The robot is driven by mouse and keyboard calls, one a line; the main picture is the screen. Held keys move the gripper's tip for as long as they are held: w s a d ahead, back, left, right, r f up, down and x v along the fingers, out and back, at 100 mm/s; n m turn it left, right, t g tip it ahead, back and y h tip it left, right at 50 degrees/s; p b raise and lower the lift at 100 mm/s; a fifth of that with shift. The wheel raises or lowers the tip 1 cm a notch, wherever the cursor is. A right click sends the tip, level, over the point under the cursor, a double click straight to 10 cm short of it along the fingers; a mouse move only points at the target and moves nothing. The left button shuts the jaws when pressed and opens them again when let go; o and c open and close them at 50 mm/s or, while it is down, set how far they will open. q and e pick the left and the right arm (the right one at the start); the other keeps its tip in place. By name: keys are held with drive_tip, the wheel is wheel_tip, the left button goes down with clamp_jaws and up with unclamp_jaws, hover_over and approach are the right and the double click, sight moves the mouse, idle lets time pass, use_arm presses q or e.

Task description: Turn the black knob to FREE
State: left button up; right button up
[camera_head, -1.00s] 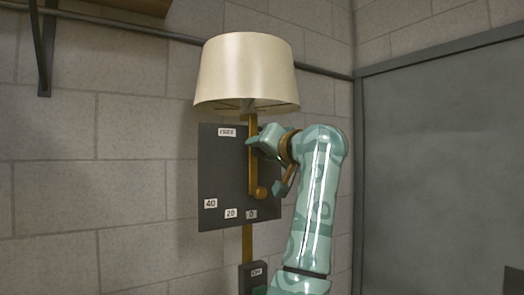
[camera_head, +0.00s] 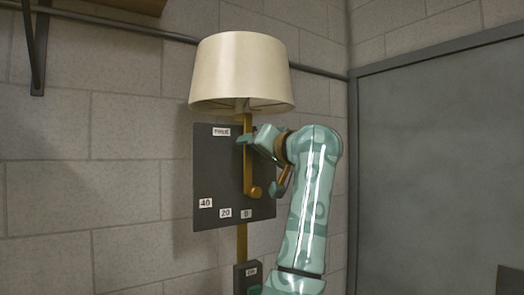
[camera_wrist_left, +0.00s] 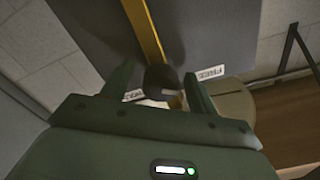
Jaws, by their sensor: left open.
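The black knob (camera_wrist_left: 162,79) shows in the left wrist view between the two spread fingers of my left gripper (camera_wrist_left: 157,90). I cannot tell whether either finger touches it. A FREE label (camera_wrist_left: 210,72) is to the right of the knob, and another white label (camera_wrist_left: 133,95), hard to read, is to its left. In the head view my left gripper (camera_head: 261,140) is at the upper part of the brass bar, below the lampshade (camera_head: 242,72). There the knob is hidden by the gripper. The dark panel (camera_head: 213,168) carries a label at its top and number labels below.
A brass arm with a round end (camera_head: 254,192) hangs in front of the panel. A small dark box (camera_head: 241,279) sits lower on the lamp's pole. A grey door (camera_head: 440,165) is at the right, and a wall bracket (camera_head: 36,50) is at the upper left.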

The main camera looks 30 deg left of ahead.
use_arm(q)
drive_tip(key=b+v, duration=0.2)
drive_tip(key=v, duration=1.4)
drive_tip(key=shift+d, duration=0.2)
